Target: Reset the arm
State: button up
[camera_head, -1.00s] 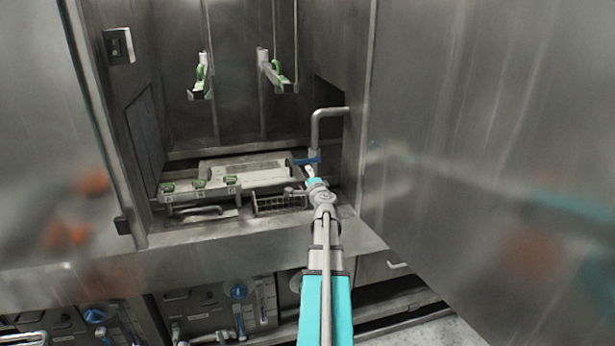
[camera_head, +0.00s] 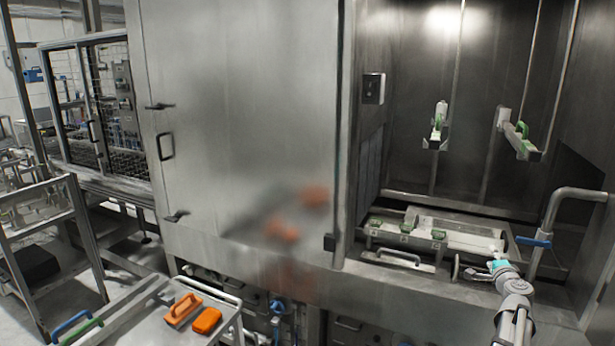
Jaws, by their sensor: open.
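My arm shows at the lower right of the head view, reaching up and into the open front of the steel washer chamber (camera_head: 470,90). Its end, my gripper (camera_head: 497,266), is a small pale and turquoise tip over the chamber's front ledge, left of a bent pipe with a blue handle (camera_head: 535,242). The fingers are too small to make out clearly. Nothing shows held in it. The gripper is open.
A tray with green-topped parts (camera_head: 405,238) lies in the chamber, and two hanging brackets (camera_head: 437,130) hold green items. A closed steel door (camera_head: 245,120) stands left. A cart (camera_head: 150,318) at the lower left carries an orange brush (camera_head: 183,308) and an orange block (camera_head: 206,321).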

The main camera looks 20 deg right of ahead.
jog(key=w+a+f+n+g+y, duration=0.2)
jog(key=w+a+f+n+y, duration=0.15)
jog(key=a, duration=0.85)
jog(key=w+a+f+n+g+y, duration=0.1)
jog(key=w+a+f+n+y, duration=0.25)
jog(key=a, duration=0.75)
jog(key=w+a+f+n+g+y, duration=0.2)
jog(key=a+f+n+y, duration=0.3)
jog(key=a, duration=0.7)
jog(key=s+a+f+n+g+h, duration=0.2)
jog(key=s+a+n+g, duration=0.3)
jog(key=a, duration=0.6)
jog(key=s+a+f+n+g+h, duration=0.2)
jog(key=s+a+f+n+g, duration=0.1)
jog(key=s+a, duration=0.7)
jog(key=shift+a+f+n+g, duration=0.15)
jog(key=shift+a+n+g, duration=0.3)
jog(key=shift+n+g, duration=0.6)
